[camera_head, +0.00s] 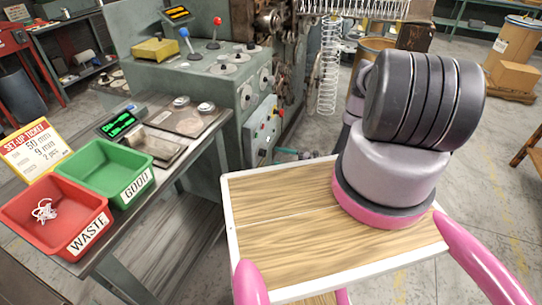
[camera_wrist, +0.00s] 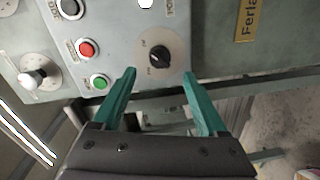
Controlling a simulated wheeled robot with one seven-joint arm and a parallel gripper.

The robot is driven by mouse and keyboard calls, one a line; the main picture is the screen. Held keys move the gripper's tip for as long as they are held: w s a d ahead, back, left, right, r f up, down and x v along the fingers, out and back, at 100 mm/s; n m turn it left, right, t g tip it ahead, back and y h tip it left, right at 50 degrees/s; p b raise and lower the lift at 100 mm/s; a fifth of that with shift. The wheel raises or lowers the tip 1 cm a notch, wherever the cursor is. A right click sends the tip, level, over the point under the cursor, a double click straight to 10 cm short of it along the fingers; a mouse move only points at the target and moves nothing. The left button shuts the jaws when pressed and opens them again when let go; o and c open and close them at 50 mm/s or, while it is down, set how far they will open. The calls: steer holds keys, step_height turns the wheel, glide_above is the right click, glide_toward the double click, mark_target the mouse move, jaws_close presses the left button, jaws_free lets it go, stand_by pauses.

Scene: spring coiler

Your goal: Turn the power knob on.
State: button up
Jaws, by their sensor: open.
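The power knob (camera_wrist: 160,56) is a black rotary knob on a pale round plate with small markings, set on a grey control panel (camera_wrist: 205,40). Its pointer angle is hard to read. My gripper (camera_wrist: 158,74) has two teal fingers, spread apart, with tips just short of the knob and on either side of it. Nothing is between the fingers, and I see no contact with the knob. In the head view the panel (camera_head: 258,138) is on the machine's front; my arm hides most of my gripper there, and the knob is too small to make out.
A red button (camera_wrist: 86,49) and a green button (camera_wrist: 99,82) sit left of the knob. A bench with a red WASTE bin (camera_head: 27,205) and a green GOOD bin (camera_head: 92,160) stands left of the machine.

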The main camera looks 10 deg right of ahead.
steer(key=shift+v, duration=2.3)
steer(key=w+r+n+g, duration=0.25)
steer(key=r+n, duration=0.35)
steer(key=r, duration=0.4)
steer(key=w+a+r+n+g, duration=0.1)
steer(key=w+r+n+g, duration=0.3)
steer(key=r, duration=0.7)
steer(key=r+n+g, duration=0.2)
steer(key=r+n, duration=0.5)
steer(key=r, duration=0.3)
steer(key=s+a+r+n+g+h, duration=0.1)
steer(key=s+a+r+n+h, duration=0.3)
steer(key=r, duration=0.6)
steer(key=s+d+r+n+g+h, duration=0.1)
steer(key=s+r+n, duration=0.2)
steer(key=r+n, duration=0.5)
steer(key=s+r+n+t+h, duration=0.7)
steer(key=s+r+n, duration=0.5)
steer(key=s+r, duration=0.8)
steer(key=s, duration=0.2)
steer(key=shift+s+d+r, duration=0.15)
steer(key=shift+s+d, duration=0.15)
steer(key=shift+s, duration=0.05)
